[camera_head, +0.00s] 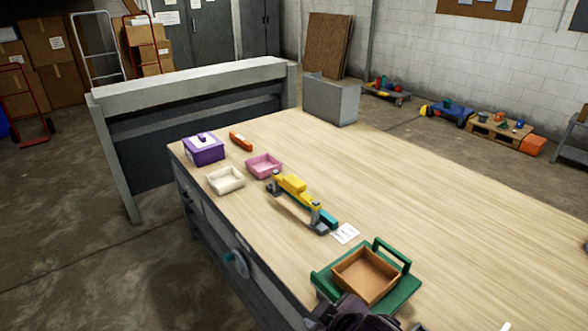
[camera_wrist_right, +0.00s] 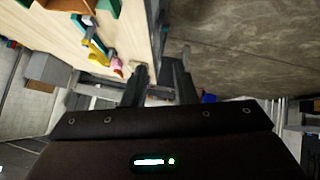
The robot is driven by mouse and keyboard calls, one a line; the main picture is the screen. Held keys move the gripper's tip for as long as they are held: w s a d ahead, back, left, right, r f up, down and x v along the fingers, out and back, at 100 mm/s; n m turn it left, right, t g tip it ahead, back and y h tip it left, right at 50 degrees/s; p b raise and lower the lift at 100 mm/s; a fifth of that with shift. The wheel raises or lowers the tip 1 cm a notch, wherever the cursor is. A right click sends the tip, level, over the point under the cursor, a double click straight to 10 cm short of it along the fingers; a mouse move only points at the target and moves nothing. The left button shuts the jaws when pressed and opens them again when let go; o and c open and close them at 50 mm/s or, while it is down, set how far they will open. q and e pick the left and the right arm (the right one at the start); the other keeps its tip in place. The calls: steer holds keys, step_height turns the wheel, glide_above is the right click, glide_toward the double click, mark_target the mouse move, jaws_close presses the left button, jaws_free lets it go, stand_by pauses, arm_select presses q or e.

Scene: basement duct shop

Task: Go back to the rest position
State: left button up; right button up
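My right gripper (camera_wrist_right: 160,88) shows in the right wrist view. Its two dark fingers are apart, with nothing between them. It is beside the worktable edge, with the floor on the other side. A dark part of my own body shows at the bottom of the head view, in front of the green tray (camera_head: 323,281); I cannot tell which arm it belongs to. My left gripper is not recognisable in either view.
The worktable (camera_head: 450,225) holds a purple box (camera_head: 204,153), pink tray (camera_head: 263,165), cream tray (camera_head: 226,180), orange item (camera_head: 241,141), yellow-and-teal fixture (camera_head: 294,186), white card (camera_head: 345,233) and brown box (camera_head: 367,275) on the green tray. Its right part is mostly clear.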

steer(key=s+d+f+m+g+h, duration=0.25)
steer(key=s+d+m, duration=0.2)
steer(key=d, duration=0.25)
steer(key=s+d+f+m+g+h, duration=0.1)
steer(key=s+d+f+m+g, duration=0.2)
steer(key=s+d, duration=0.4)
step_height(320, 180, down, 38)
steer(key=s+b, duration=0.2)
steer(key=b, duration=0.4)
steer(key=s+d+f+g+b, duration=0.1)
steer(key=s+d+f+b, duration=0.1)
steer(key=s+f, duration=0.7)
steer(key=s+d+f+b, duration=0.2)
steer(key=s+f, duration=0.7)
steer(key=f, duration=0.3)
steer(key=shift+s+d+f+g, duration=0.15)
steer(key=shift+s+f+g, duration=0.05)
steer(key=shift+s+g, duration=0.15)
steer(key=shift+o, duration=0.2)
steer(key=shift+n, duration=0.25)
